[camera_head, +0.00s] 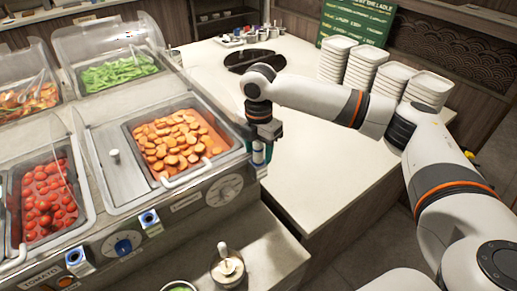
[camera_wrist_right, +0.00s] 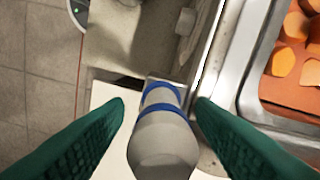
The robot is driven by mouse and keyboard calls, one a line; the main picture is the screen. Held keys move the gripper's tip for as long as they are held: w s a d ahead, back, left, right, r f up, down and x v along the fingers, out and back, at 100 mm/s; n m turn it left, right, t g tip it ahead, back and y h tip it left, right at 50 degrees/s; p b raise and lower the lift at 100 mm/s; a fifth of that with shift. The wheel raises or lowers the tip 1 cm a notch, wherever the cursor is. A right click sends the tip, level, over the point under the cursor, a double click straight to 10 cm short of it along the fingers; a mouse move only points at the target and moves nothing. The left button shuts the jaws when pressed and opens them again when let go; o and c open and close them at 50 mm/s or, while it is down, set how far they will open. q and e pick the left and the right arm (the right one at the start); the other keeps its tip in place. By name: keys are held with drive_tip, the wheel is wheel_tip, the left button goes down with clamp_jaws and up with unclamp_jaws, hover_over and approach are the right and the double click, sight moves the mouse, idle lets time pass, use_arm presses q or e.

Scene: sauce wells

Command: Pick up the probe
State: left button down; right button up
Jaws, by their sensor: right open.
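The probe (camera_wrist_right: 163,140) is a grey rounded handle with two blue bands. In the wrist view it lies between the green fingers of my right gripper (camera_wrist_right: 160,105), with a gap on each side, closer to the right finger. In the head view the probe (camera_head: 258,153) shows as a small pale and blue piece at the right corner of the steel sauce-well counter, just below my right gripper (camera_head: 264,136). The right gripper is open. The probe's lower end is hidden. My left gripper does not show.
A well of orange slices (camera_head: 175,143) lies just left of the gripper, with a raised steel rim (camera_wrist_right: 216,70) close to the right finger. The white counter (camera_head: 310,165) to the right is clear. Stacked white dishes (camera_head: 337,62) stand behind my right arm.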

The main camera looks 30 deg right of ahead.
drive_tip(key=shift+f, duration=0.15)
drive_tip(key=shift+c, duration=0.2)
drive_tip(key=c, duration=1)
